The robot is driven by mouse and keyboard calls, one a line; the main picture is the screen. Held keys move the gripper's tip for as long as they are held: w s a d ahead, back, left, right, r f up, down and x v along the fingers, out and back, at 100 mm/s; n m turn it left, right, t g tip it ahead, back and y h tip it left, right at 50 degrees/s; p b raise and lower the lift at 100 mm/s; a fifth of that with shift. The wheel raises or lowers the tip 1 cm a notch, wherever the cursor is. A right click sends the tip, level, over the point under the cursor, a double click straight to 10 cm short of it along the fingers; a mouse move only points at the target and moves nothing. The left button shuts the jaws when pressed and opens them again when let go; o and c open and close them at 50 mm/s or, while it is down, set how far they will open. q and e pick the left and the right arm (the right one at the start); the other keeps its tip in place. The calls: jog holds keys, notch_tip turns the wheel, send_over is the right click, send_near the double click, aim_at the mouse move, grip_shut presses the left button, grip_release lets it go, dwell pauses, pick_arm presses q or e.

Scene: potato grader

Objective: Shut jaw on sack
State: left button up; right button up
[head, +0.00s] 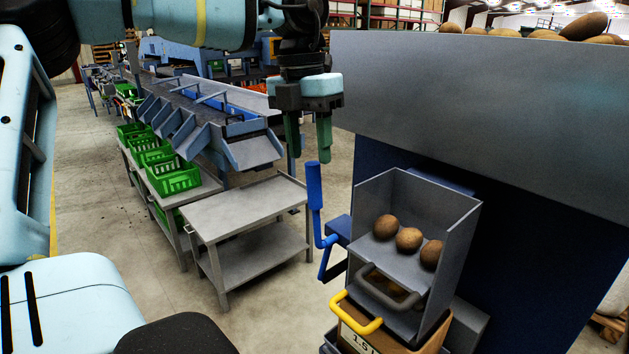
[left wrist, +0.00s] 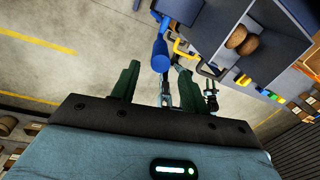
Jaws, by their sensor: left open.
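My left gripper (head: 308,143) points down with its two green fingers apart, above the upright blue lever handle (head: 315,187). In the left wrist view the same handle (left wrist: 161,52) shows beyond and between the open fingertips (left wrist: 156,75); I see no contact. The lever joins a blue bracket (head: 340,229) beside a grey chute (head: 459,233) holding three potatoes (head: 408,239). Below the chute is a brown sack or box (head: 389,336) with a partly hidden label, behind a yellow handle (head: 357,317). Whether the jaw grips it cannot be told.
A dark grey handle (head: 388,293) is on the chute front. A large hopper (head: 470,85) heaped with potatoes stands at the right. A grey two-shelf table (head: 248,208) stands left of the lever, and green crates (head: 172,176) stand farther left. Open floor lies in front of the table.

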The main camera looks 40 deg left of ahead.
aim_at(314, 183)
pick_arm(q)
jog(key=f, duration=0.4)
jog(key=f+p, duration=0.1)
jog(key=f, duration=0.2)
jog(key=shift+w+d+f, duration=0.1)
jog(key=shift+w+d, duration=0.15)
jog(key=shift+w, duration=0.05)
pick_arm(e)
jog(key=shift+w+d+r, duration=0.1)
jog(key=shift+w+r, duration=0.55)
jog(key=shift+w, duration=0.1)
pick_arm(q)
grip_shut()
